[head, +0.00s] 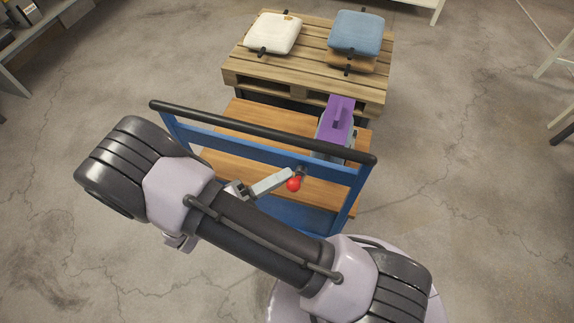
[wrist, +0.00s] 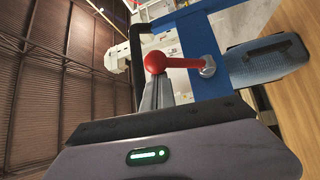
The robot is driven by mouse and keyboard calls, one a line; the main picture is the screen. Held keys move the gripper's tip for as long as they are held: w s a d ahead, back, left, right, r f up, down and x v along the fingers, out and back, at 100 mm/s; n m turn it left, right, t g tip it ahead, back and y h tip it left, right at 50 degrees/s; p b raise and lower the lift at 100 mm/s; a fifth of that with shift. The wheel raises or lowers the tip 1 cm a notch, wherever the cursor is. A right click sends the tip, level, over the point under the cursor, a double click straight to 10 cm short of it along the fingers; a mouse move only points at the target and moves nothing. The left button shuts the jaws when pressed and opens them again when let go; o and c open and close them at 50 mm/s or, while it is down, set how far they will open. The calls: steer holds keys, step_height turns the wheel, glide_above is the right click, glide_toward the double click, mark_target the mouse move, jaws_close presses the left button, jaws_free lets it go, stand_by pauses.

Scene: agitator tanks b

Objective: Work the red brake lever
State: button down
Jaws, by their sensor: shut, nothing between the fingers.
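The red brake lever has a round knob (head: 293,184) and is mounted on the blue frame of a cart (head: 345,205), below its black push bar (head: 262,133). In the wrist view the red lever (wrist: 180,63) runs sideways from its knob to a grey pivot on a blue bar (wrist: 205,42). My gripper (head: 288,173) has its grey fingers shut and empty, with the tips right by the knob. In the wrist view the fingertips (wrist: 157,82) are just below the knob. I cannot tell whether they touch it.
The cart's wooden deck (head: 240,115) carries a purple-topped item (head: 335,122). Behind it stands a wooden pallet (head: 305,65) with a white sack (head: 272,33) and a blue sack (head: 356,33). Shelving stands at the upper left.

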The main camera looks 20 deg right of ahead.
steer(key=shift+s+a+f, duration=0.3)
steer(key=shift+s+f, duration=0.15)
steer(key=shift+f, duration=0.15)
steer(key=shift+s+a+f, duration=0.3)
steer(key=shift+s+f, duration=0.1)
steer(key=shift+f, duration=0.25)
